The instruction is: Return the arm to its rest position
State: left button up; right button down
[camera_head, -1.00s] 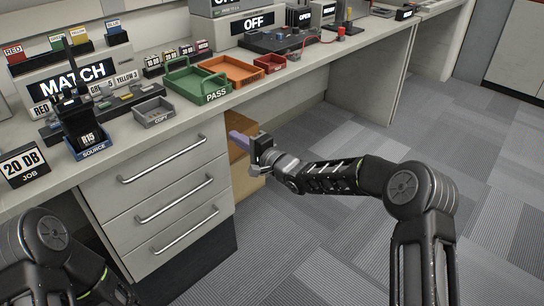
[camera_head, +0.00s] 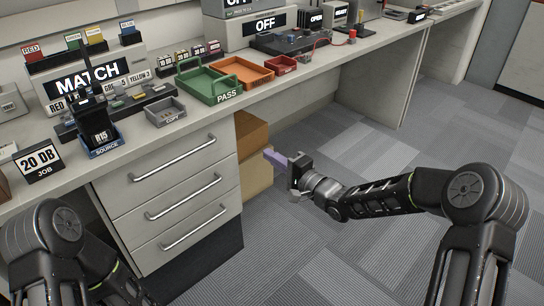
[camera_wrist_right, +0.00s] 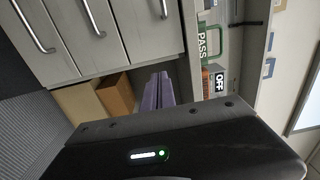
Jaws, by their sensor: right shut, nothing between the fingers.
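My right arm comes in from the right in the head view. Its gripper (camera_head: 282,160) is below the counter's front edge, in front of the open space right of the drawers. Its purple fingers are shut with nothing between them. The fingers also show in the right wrist view (camera_wrist_right: 158,92), pointing toward the counter. My left arm shows at the lower left of the head view, but its gripper is out of the picture.
The counter (camera_head: 215,112) holds a green PASS tray (camera_head: 228,96), an orange tray (camera_head: 250,74), a small red tray (camera_head: 283,65) and a grey COPY tray (camera_head: 167,118). Drawers (camera_head: 170,190) and cardboard boxes (camera_head: 252,135) are below. Carpet (camera_head: 330,250) to the right is clear.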

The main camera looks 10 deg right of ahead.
jog(key=s+f+n+g+h, duration=0.3)
jog(key=s+f, duration=0.4)
jog(key=f, duration=0.4)
jog(key=s+f+n+g+h, duration=0.2)
jog(key=s+f+n+g, duration=0.3)
jog(key=f, duration=0.7)
jog(key=s+a+f+g+h, duration=0.1)
jog(key=s+f+g, duration=0.3)
jog(key=s, duration=1)
jog(key=s+a+f+g, duration=0.1)
jog(key=s+f, duration=0.6)
jog(key=s, duration=0.7)
notch_tip(320, 180, up, 22)
jog(key=s+n+p, duration=0.1)
jog(key=p, duration=2)
jog(key=shift+f+g+p, duration=0.25)
jog(key=shift+g+p, duration=0.1)
jog(key=shift+g, duration=0.05)
